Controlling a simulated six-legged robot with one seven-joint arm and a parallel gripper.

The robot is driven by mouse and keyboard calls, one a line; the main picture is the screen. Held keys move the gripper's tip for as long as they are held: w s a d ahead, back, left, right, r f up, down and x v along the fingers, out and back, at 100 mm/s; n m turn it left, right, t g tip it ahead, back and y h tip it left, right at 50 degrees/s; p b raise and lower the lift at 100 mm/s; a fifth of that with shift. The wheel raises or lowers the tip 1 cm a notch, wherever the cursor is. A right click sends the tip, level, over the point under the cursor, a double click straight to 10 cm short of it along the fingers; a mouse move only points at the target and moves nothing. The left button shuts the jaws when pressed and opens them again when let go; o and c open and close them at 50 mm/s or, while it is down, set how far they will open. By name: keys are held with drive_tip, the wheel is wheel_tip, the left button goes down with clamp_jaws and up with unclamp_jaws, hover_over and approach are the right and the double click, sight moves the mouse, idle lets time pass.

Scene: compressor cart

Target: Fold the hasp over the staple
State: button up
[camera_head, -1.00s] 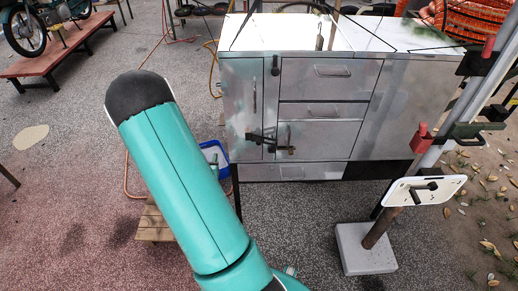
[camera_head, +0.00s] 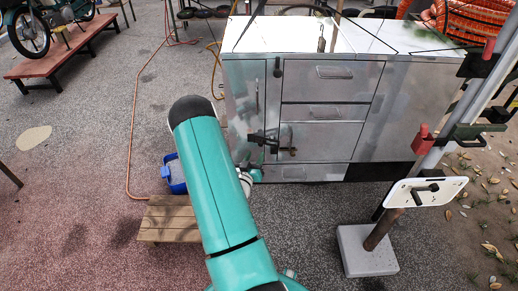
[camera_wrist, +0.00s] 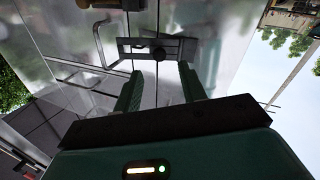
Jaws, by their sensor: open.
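The dark hasp (camera_head: 258,138) is on the front of the metal cabinet, near the seam beside the narrow left door. In the head view my arm largely hides the gripper.
The cabinet (camera_head: 405,110) has drawers with bar handles (camera_head: 335,73) and a black latch (camera_head: 277,67) above the hasp. A wooden stool (camera_head: 168,220) and blue bin (camera_head: 175,172) stand left. A post on a pale block (camera_head: 366,252) stands right. Paving in front is open.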

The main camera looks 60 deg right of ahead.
sight(260, 145)
drive_tip(key=d, duration=0.5)
drive_tip(key=shift+w+d, duration=0.3)
drive_tip(key=shift+w, duration=0.1)
clamp_jaws()
